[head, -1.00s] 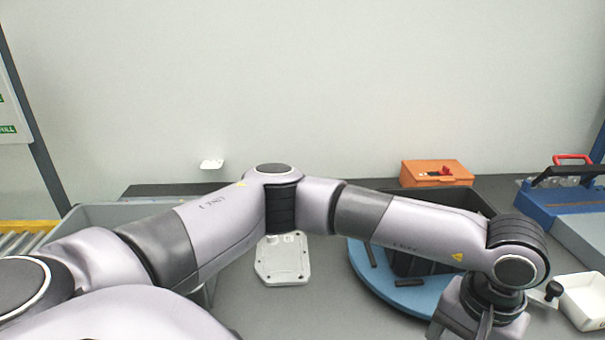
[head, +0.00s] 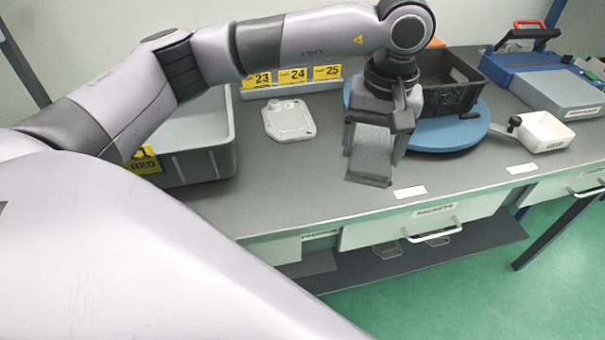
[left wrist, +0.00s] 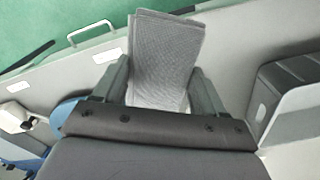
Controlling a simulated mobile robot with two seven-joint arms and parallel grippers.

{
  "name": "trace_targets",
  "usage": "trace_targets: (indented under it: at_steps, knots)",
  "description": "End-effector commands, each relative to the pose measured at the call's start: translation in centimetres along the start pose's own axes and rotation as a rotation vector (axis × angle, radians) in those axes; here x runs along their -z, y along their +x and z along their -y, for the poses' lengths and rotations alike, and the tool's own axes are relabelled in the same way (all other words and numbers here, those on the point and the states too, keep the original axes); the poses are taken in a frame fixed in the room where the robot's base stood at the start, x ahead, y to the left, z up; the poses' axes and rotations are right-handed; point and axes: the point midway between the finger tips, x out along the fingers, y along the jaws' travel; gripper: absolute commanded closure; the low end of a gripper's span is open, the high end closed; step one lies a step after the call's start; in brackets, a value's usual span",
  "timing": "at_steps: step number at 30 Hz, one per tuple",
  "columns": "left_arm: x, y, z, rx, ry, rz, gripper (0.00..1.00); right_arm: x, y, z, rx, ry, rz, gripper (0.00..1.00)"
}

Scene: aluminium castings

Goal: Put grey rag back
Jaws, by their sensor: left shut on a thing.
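The grey rag (head: 370,152) hangs down from my left gripper (head: 376,150), over the front part of the grey worktop. The gripper is shut on the rag. In the left wrist view the rag (left wrist: 165,55) sits between the two fingers of my left gripper (left wrist: 160,90), folded and textured, its far end sticking out past the fingertips. Whether the rag's lower edge touches the worktop, I cannot tell. My right gripper is not in view.
A blue round turntable (head: 450,135) bears a black crate (head: 440,95). A white tray (head: 545,132) stands right of it. A grey casting (head: 289,122) lies left of the gripper, near yellow number labels (head: 292,76). A large grey bin (head: 225,150) stands at left. A drawer (head: 425,222) is below the worktop edge.

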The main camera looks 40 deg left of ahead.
Motion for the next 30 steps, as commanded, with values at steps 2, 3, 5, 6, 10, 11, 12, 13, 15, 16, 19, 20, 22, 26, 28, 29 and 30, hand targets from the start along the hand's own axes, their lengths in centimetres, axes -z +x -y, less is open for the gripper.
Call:
trace_targets:
  at_steps: [2,3,5,6,10,11,12,13,15,16,19,20,22,26,28,29,30]
  knots:
    - [2.4,-1.3,3.3,-0.004,-0.147,-0.001,0.53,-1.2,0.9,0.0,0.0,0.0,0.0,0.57]
    - [3.3,-2.1,4.8,-0.007,-0.211,0.001,0.53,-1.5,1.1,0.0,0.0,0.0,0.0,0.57]
    - [4.2,-3.3,6.9,-0.011,-0.296,0.007,0.53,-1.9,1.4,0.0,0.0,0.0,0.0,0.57]
    - [4.7,-4.0,8.0,-0.014,-0.341,0.01,0.53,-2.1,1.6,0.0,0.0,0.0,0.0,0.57]
    - [5.4,-5.4,10.6,-0.021,-0.439,0.021,0.53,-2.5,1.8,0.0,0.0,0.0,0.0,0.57]
    - [5.5,-5.4,10.9,-0.022,-0.45,0.023,0.53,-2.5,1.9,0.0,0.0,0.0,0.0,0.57]
    - [5.5,-5.3,11.2,-0.023,-0.46,0.025,0.53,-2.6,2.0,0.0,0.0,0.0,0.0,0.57]
    - [5.6,-5.1,11.3,-0.023,-0.465,0.026,0.53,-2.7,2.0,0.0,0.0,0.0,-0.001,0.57]
    - [5.5,-4.1,11.3,-0.022,-0.468,0.028,0.53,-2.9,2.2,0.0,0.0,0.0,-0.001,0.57]
    - [5.5,-3.5,11.3,-0.022,-0.467,0.029,0.53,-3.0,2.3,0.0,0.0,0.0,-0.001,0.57]
    - [5.4,-1.5,11.2,-0.021,-0.465,0.029,0.53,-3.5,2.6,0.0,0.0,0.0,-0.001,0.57]
    - [5.4,-0.9,11.2,-0.021,-0.465,0.029,0.53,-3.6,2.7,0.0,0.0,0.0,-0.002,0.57]
    - [5.4,0.5,11.1,-0.022,-0.465,0.028,0.53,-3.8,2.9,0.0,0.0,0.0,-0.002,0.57]
    - [5.3,3.7,11.1,-0.018,-0.466,0.029,0.53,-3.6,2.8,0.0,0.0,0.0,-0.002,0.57]
    - [5.3,5.5,11.0,-0.019,-0.465,0.028,0.53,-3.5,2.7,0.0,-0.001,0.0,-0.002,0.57]
    - [5.2,6.2,11.0,-0.02,-0.465,0.028,0.53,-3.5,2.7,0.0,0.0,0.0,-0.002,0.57]
    - [5.3,7.0,11.0,-0.02,-0.465,0.027,0.53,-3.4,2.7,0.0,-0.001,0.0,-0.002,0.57]
